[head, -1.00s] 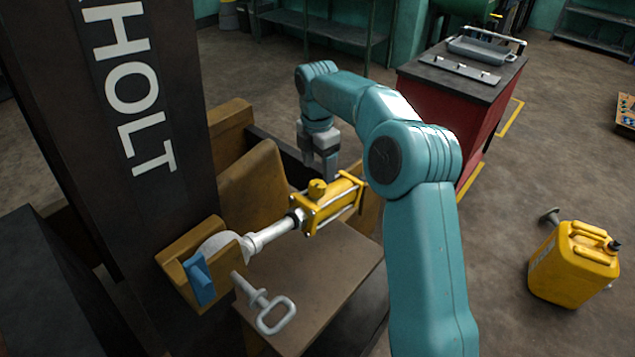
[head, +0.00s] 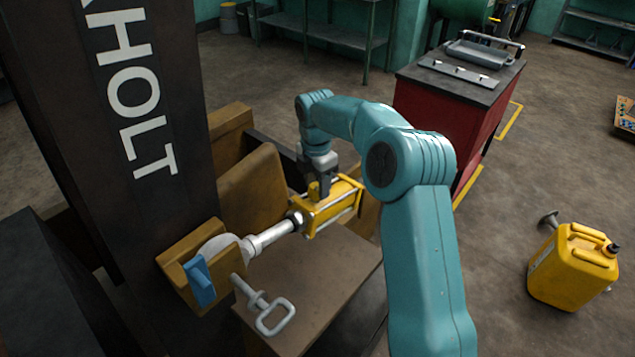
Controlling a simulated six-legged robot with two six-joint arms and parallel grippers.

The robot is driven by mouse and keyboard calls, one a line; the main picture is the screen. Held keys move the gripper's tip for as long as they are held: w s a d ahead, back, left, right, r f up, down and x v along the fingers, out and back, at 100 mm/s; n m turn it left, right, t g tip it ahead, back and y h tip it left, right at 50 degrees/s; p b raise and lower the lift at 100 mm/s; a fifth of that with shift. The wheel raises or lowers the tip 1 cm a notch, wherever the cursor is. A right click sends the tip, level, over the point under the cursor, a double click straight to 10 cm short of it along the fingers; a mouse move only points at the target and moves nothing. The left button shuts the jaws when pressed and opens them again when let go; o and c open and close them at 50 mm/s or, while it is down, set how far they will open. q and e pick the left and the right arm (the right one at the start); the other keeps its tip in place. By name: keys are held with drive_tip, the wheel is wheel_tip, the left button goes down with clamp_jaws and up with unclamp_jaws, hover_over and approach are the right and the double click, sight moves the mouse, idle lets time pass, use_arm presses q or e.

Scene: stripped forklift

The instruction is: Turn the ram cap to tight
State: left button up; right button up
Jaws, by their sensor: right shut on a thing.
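The yellow hydraulic ram (head: 338,205) lies tilted across the brown bracket, its silver rod (head: 272,237) running down left to a grey rod end (head: 222,247). The small yellow ram cap (head: 314,190) stands on top of the ram body near the rod side. My right gripper (head: 320,186) comes down from above and is shut on the ram cap. Its fingers hide part of the cap, and I cannot tell how far it is turned. My left gripper is not in view.
The dark mast (head: 125,200) rises at left. A yellow canister (head: 573,267) stands on the floor at right. A red cabinet (head: 455,115) stands behind.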

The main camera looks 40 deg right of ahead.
drive_tip(key=m+p, duration=0.2)
drive_tip(key=p, duration=0.1)
drive_tip(key=shift+r+m+g, duration=0.2)
drive_tip(key=shift+m+g, duration=0.1)
drive_tip(key=shift+g, duration=0.1)
drive_tip(key=shift+w+m+g+p, duration=0.1)
drive_tip(key=shift+m+g+p, duration=0.2)
drive_tip(key=shift+m+p, duration=0.55)
drive_tip(key=shift+f+m, duration=0.15)
drive_tip(key=shift+m, duration=0.3)
drive_tip(key=shift+d+f+m+g+y, duration=0.15)
drive_tip(key=shift+m+g+y, duration=0.15)
drive_tip(key=shift+m, duration=0.6)
drive_tip(key=m, duration=0.3)
drive_tip(key=shift+w+m+g+y, duration=0.15)
drive_tip(key=shift+m+g+y, duration=0.15)
drive_tip(key=shift+g+y, duration=0.1)
drive_tip(key=m, duration=0.3)
drive_tip(key=m+y, duration=0.1)
drive_tip(key=m, duration=0.2)
drive_tip(key=shift+d+g+y, duration=0.15)
drive_tip(key=shift+g+y, duration=0.15)
